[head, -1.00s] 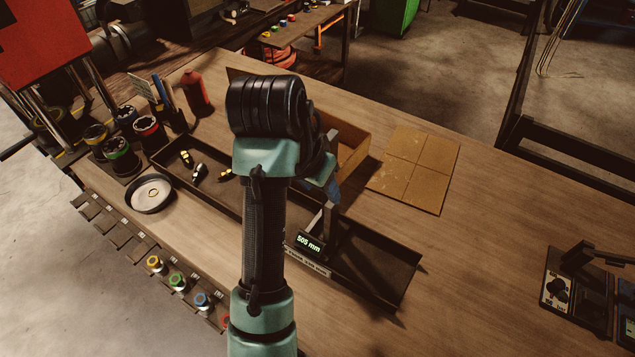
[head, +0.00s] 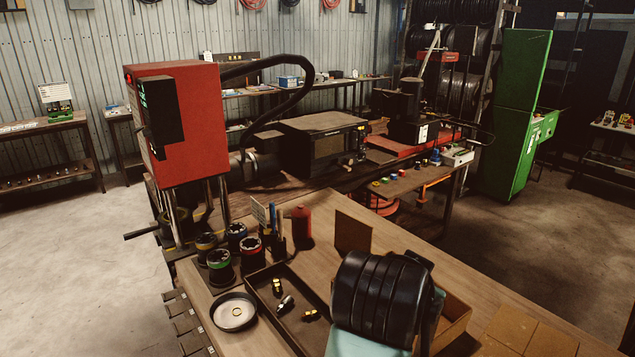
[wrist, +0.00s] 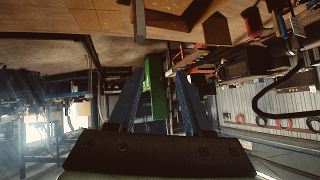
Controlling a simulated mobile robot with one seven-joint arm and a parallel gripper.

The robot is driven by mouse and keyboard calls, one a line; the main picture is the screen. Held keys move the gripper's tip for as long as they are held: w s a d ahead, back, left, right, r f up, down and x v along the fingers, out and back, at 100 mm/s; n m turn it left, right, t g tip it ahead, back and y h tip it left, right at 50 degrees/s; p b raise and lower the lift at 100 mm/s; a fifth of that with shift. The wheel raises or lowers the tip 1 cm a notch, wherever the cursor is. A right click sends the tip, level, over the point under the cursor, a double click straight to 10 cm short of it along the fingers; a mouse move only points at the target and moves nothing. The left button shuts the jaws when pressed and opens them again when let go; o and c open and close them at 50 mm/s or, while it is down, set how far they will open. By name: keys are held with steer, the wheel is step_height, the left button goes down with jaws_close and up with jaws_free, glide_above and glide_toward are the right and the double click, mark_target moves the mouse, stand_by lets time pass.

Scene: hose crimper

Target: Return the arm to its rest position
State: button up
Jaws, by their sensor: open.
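My gripper (wrist: 160,75) shows in the wrist view with its two blue fingers spread apart. Nothing is held between them. In the head view my arm's dark, ribbed joint rises at the lower middle, over the workbench (head: 480,290); my gripper itself is hidden there. The wrist view looks out across the workshop, which appears upside down, with the green cabinet (wrist: 155,90) seen between the fingers.
A dark tray (head: 262,292) with several small fittings lies left of my arm, with a round white dish (head: 233,312) beside it. An open wooden box (head: 455,318) is close on the right. The red crimper (head: 190,110) and several dies (head: 251,252) stand at left.

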steer(key=a+r+n+t+b, duration=0.2)
steer(key=a+r+n+t, duration=0.15)
steer(key=r+t, duration=0.6)
steer(key=s+a+r+n+t+y, duration=0.1)
steer(key=s+a+r+t, duration=0.2)
steer(key=r, duration=0.4)
steer(key=s+a+r+n+t+y+b, duration=0.1)
steer(key=s+a+r+n+t+y, duration=0.1)
steer(key=s+r, duration=0.4)
steer(key=s+a+r+n+t+y, duration=0.2)
steer(key=s+a+r+t, duration=0.2)
steer(key=r, duration=0.4)
steer(key=shift+s+a+b, duration=0.3)
steer(key=shift+s+a, duration=0.1)
steer(key=shift+a, duration=0.45)
steer(key=shift+s, duration=0.1)
